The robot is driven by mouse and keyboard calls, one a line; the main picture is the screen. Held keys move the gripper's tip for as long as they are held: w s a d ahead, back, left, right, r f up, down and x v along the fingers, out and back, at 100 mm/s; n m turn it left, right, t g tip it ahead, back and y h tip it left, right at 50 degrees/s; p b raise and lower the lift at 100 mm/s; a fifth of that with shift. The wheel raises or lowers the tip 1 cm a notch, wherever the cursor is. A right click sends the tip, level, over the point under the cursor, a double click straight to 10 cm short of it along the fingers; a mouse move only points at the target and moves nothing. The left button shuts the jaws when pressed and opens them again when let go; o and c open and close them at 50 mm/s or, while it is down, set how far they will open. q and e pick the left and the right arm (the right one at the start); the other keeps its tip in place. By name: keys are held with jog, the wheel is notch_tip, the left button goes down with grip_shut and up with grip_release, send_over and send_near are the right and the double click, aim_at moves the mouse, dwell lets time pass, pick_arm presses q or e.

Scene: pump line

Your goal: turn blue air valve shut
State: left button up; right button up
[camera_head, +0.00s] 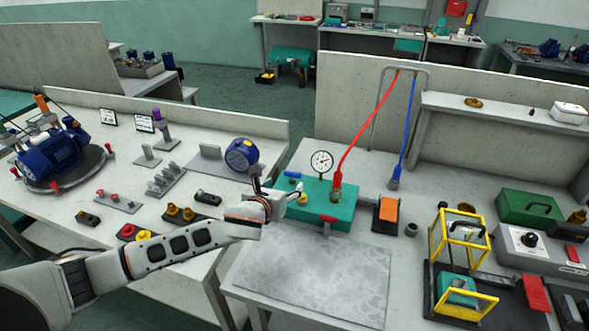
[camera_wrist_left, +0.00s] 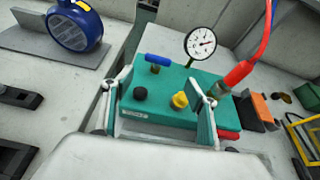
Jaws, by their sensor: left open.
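The blue air valve (camera_head: 293,174) is a short blue bar handle at the back left of a teal block (camera_head: 340,213). In the left wrist view the blue handle (camera_wrist_left: 158,60) sits on a brass stem and lies roughly left to right across the picture. My left gripper (camera_head: 279,191) is at the left side of the teal block. In the left wrist view the gripper (camera_wrist_left: 160,80) is open and empty, with the blue handle beyond the fingertips, apart from them. A black knob (camera_wrist_left: 141,94) and a yellow knob (camera_wrist_left: 180,100) show between the fingers. My right gripper is not in view.
A pressure gauge (camera_head: 321,162) stands behind the block. A red hose (camera_head: 365,125) rises from a fitting on its right. A red handle (camera_head: 328,218) is at its front. A blue pump (camera_head: 242,154) stands left. A grey mat (camera_head: 315,278) in front is clear.

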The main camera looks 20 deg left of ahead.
aim_at(292, 174)
pick_arm(q)
jog(key=shift+w+a+r+m, duration=0.15)
jog(key=shift+w+a+m, duration=0.2)
jog(key=shift+w, duration=0.3)
jog(key=shift+x, duration=3.65)
jog(key=shift+d, duration=0.1)
jog(key=c, duration=1.1)
